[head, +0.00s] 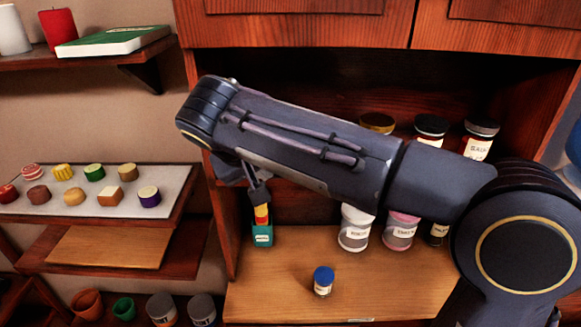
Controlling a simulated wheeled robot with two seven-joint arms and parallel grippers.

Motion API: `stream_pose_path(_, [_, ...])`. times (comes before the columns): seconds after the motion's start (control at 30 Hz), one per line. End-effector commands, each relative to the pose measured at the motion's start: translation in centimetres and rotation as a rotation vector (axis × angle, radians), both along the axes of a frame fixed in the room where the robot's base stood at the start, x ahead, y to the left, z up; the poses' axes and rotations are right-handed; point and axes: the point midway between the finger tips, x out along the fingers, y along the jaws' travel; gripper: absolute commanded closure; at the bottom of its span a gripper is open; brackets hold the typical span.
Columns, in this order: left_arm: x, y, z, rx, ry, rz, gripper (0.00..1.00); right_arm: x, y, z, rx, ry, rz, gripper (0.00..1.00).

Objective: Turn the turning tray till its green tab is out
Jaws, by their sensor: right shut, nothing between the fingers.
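My right arm crosses the open cabinet from the right and hides much of its inside. My right gripper (258,194) hangs below the arm's left end, small and partly hidden. It is shut and empty, pointing down just above or in front of a small teal item (262,238) with a yellow, orange and red top. I cannot tell whether they touch. No turning tray or green tab can be made out; my arm may cover them. My left gripper is out of view.
Jars with dark lids (431,124) and paler jars (355,232) show around my arm. A small blue-capped jar (323,281) stands alone on the wooden cabinet floor (270,300). At left, a white board (100,207) holds several small foods; pots (88,303) stand below.

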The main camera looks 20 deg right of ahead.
Motion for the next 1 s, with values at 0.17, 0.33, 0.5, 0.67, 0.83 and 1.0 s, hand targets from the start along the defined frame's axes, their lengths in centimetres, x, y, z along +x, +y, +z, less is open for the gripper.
stream_pose_path(0.17, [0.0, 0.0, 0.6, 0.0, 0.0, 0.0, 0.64, 1.9, -1.5, -3.1, -0.002, 0.004, -0.002, 1.0])
stream_pose_path(0.33, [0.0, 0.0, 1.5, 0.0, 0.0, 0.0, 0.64, 2.8, -3.8, -3.3, 0.002, 0.001, -0.003, 1.0])
stream_pose_path(0.5, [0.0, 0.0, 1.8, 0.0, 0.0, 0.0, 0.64, 3.2, -5.1, -3.4, 0.001, 0.0, 0.0, 1.0])
stream_pose_path(0.67, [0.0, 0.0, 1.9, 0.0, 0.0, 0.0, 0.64, 3.3, -5.5, -3.5, 0.001, 0.0, 0.0, 1.0])
stream_pose_path(0.83, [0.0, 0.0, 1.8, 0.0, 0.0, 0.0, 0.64, 3.3, -5.4, -3.5, 0.001, 0.0, 0.0, 1.0])
stream_pose_path(1.0, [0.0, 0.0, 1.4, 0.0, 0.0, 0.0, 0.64, 3.4, -6.2, -3.7, 0.002, -0.001, -0.002, 1.0])
